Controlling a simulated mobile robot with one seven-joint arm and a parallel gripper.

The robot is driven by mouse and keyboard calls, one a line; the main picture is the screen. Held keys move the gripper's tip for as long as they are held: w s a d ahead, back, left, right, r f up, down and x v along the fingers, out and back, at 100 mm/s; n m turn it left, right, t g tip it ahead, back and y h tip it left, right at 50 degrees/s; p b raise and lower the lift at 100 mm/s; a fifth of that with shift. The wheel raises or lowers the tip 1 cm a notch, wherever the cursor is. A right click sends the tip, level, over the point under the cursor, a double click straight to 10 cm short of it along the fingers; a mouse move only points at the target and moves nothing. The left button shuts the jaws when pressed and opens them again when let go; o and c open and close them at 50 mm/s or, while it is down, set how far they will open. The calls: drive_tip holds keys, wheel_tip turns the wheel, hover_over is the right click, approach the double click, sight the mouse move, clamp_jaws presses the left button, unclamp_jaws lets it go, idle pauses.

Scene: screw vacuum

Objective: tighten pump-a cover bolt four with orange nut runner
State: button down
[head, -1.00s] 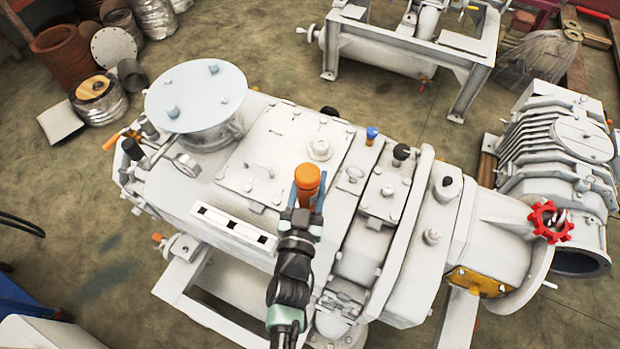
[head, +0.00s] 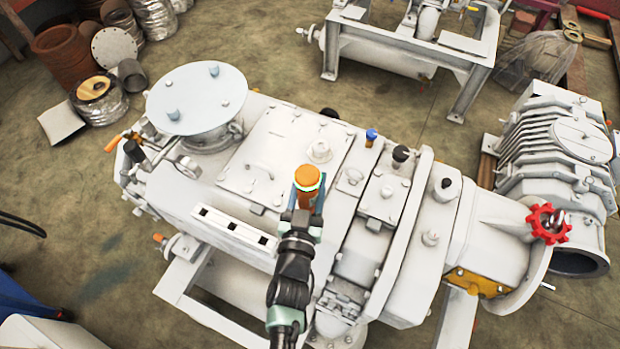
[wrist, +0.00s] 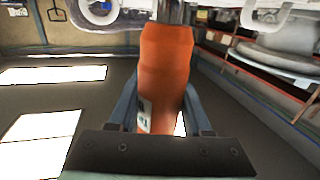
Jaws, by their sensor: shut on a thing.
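The orange nut runner (head: 308,178) stands upright in my gripper (head: 303,207), over the near right corner area of the pump's square cover plate (head: 283,140). A green-white ring shows around its top. In the wrist view the orange body (wrist: 165,75) sits between the two fingers of my gripper (wrist: 165,110), which are shut on it. Its grey shaft meets the white pump at the top of that view. The bolt under it is hidden in both views. Other bolts show along the cover's edges.
The white pump body (head: 190,200) fills the middle. A round blue-white flange (head: 197,97) stands at left, a blue-capped fitting (head: 371,136) and dark knobs to the right. A red handwheel (head: 549,222) is at far right.

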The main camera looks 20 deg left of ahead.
drive_tip(key=shift+r+p, duration=1.65)
drive_tip(key=shift+r, duration=0.65)
